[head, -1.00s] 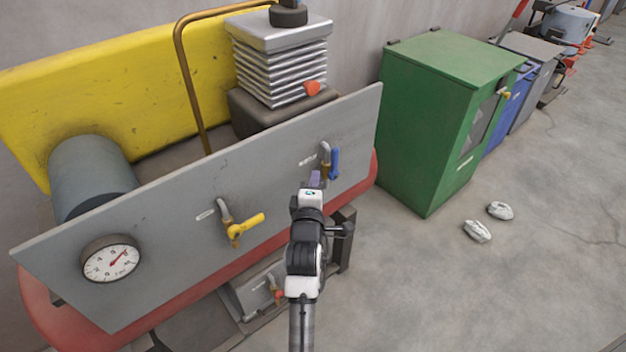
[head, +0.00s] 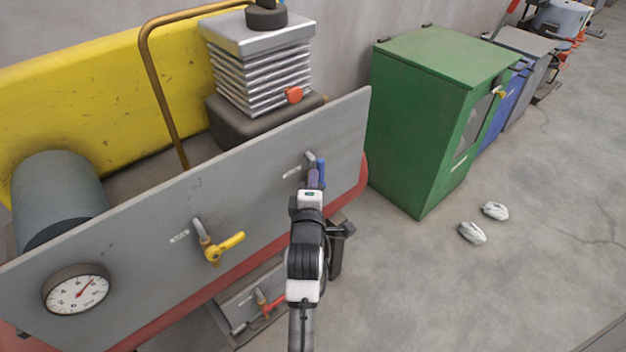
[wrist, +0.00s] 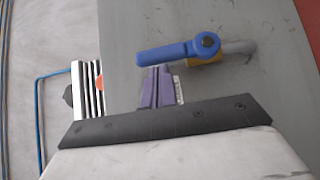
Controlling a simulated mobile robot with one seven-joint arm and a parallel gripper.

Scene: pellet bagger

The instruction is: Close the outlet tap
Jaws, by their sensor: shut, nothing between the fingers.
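A blue-handled tap (head: 321,170) sits at the right end of the grey panel (head: 130,235); its blue lever (wrist: 170,53) and brass body show in the wrist view. A yellow-handled tap (head: 224,246) is at the panel's middle, and a red-handled tap (head: 272,306) sits lower down. The labels are too small to read, so I cannot tell which is the outlet tap. My gripper (head: 313,180), with purple fingers, is shut and empty. It also shows in the wrist view (wrist: 157,85), its tips just beside the blue lever; I cannot tell whether they touch.
A round gauge (head: 77,290) is at the panel's left end. Behind the panel are a ribbed metal block (head: 260,70) with a red knob (head: 294,95) and a bent brass pipe (head: 165,85). A green cabinet (head: 420,130) stands to the right. Two whitish lumps lie on otherwise clear floor.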

